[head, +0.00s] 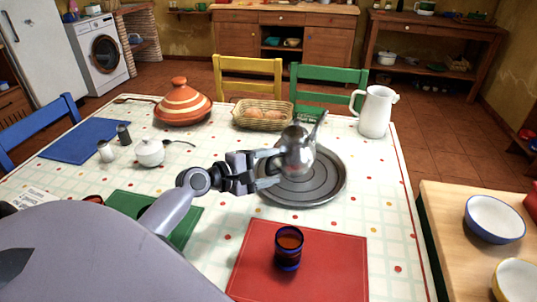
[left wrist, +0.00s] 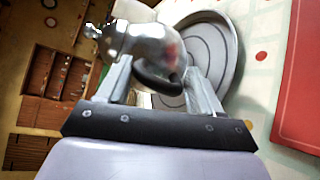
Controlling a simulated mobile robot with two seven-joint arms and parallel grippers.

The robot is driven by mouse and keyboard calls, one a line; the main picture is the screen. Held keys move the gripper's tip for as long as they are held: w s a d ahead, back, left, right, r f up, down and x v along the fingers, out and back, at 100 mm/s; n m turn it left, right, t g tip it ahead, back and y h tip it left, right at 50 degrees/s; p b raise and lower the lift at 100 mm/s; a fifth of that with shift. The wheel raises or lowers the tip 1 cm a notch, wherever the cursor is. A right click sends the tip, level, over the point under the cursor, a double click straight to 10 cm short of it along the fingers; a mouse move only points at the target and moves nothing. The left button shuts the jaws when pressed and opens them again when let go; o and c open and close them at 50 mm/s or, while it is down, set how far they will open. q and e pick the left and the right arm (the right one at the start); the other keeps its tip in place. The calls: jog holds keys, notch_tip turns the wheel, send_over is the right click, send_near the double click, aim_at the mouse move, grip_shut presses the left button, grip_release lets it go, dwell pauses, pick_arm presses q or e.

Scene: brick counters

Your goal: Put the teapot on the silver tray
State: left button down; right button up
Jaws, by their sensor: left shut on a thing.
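The silver teapot (head: 297,150) is over the silver tray (head: 307,192) on the dining table. My left gripper (head: 268,168) comes in from the left and is shut on the teapot's dark handle. The teapot looks upright, its spout pointing to the upper right. In the left wrist view the teapot (left wrist: 150,45) sits between the fingers (left wrist: 165,88), with the tray (left wrist: 222,55) behind it. I cannot tell whether the teapot's base touches the tray. My right gripper is not in view.
A red placemat (head: 310,262) with a dark blue glass (head: 288,250) lies in front of the tray. A bread basket (head: 262,114), an orange-striped tagine (head: 183,103) and a white pitcher (head: 375,112) stand behind. A white sugar bowl (head: 149,152) is at left.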

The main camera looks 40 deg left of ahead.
aim_at(286, 174)
pick_arm(q)
jog(key=shift+w+f+b, duration=0.1)
jog(key=shift+f+b, duration=0.75)
jog(key=shift+f, duration=1.3)
jog(key=shift+c, duration=0.8)
grip_release()
jog(key=shift+f, duration=0.25)
jog(key=v, duration=1.2)
